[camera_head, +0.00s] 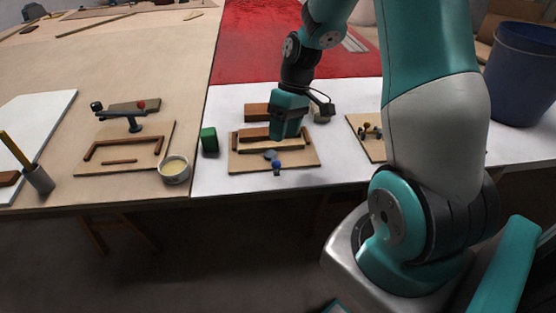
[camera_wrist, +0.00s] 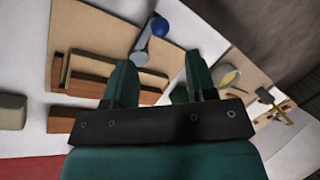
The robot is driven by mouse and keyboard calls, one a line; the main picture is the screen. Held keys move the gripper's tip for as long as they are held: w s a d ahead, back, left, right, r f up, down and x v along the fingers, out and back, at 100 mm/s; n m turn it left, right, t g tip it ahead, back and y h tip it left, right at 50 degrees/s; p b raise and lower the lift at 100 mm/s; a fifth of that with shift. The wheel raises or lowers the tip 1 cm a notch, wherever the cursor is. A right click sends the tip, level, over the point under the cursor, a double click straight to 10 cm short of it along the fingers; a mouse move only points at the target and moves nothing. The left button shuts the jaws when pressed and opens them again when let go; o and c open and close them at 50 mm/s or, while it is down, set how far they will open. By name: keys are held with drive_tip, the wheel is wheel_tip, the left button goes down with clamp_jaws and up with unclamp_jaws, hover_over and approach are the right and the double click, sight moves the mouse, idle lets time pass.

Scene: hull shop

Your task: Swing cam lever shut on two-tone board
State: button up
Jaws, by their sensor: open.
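Under my gripper (camera_head: 286,134) is a tan fixture base (camera_head: 300,167) with brown rails and a pale wooden piece lying between them; I take this as the two-tone board (camera_wrist: 118,72). A cam lever with a blue ball knob (camera_head: 277,164) sits at the base's near edge. In the wrist view, the blue knob (camera_wrist: 157,26) and its grey lever (camera_wrist: 144,42) lie beyond my fingertips, with the knob pointing away from the wooden piece.
A green block (camera_head: 209,141) and a cup of yellowish contents (camera_head: 174,169) stand left of the base. A second fixture (camera_head: 128,160) with a red knob (camera_head: 141,105) lies farther left. Another small fixture (camera_head: 365,140) is to the right. A blue bin (camera_head: 522,75) stands far right.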

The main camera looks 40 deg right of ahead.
sight(272, 158)
drive_tip(key=x, duration=0.8)
drive_tip(key=shift+f, duration=0.1)
drive_tip(key=shift+c, duration=0.4)
clamp_jaws()
